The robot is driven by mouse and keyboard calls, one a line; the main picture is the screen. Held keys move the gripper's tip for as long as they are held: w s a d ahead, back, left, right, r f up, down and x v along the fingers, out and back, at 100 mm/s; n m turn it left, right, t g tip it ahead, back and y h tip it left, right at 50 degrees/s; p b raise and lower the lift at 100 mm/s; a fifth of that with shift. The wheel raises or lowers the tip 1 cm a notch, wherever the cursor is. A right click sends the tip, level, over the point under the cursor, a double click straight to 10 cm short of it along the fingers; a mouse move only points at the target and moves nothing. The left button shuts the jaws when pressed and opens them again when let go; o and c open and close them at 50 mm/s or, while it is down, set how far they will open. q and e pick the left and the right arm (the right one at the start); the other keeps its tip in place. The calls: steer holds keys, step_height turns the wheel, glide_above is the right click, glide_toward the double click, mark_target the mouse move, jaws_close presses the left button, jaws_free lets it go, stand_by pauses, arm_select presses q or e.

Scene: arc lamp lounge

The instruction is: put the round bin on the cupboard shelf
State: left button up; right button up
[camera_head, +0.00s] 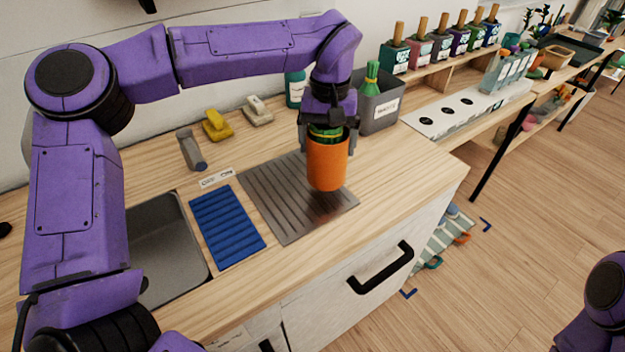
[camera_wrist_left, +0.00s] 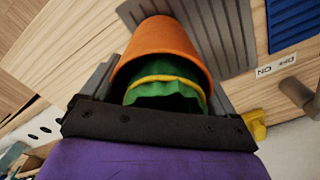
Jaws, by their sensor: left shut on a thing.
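The round bin (camera_head: 327,165) is an orange, tapered tub with a crumpled green filling and a yellow band in its top. My left gripper (camera_head: 328,138) points down and is shut on it, with the fingers on opposite sides. The bin is roughly upright over the grooved metal drainboard (camera_head: 272,205); I cannot tell for sure whether its base touches. In the left wrist view the bin (camera_wrist_left: 165,45) sits between the fingers. A white cupboard front (camera_head: 335,310) with a black handle (camera_head: 380,268) is below the counter. No shelf inside it shows. My right gripper is out of view.
A blue ribbed mat (camera_head: 228,225) and a sink (camera_head: 160,255) lie left. Yellow (camera_head: 217,125) and grey items stand at the back. The counter's right end (camera_head: 425,170) is clear.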

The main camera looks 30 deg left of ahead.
arm_select(q)
steer(key=s+r+n+p, duration=0.15)
steer(key=s+r, duration=0.35)
steer(key=s, duration=0.5)
steer(key=s+r+n+p, duration=0.15)
steer(key=s+r, duration=0.35)
steer(key=s, duration=0.5)
steer(key=w+a+f+p, duration=0.1)
steer(key=w+a+f, duration=0.1)
steer(key=w+f, duration=0.4)
steer(key=w+a+f, duration=0.3)
steer(key=w+f, duration=0.4)
steer(key=shift+a+f+n+p, duration=0.25)
steer(key=shift+a+n+p, duration=0.05)
steer(key=shift+p, duration=0.05)
steer(key=o, duration=1.4)
steer(key=shift+f, duration=0.15)
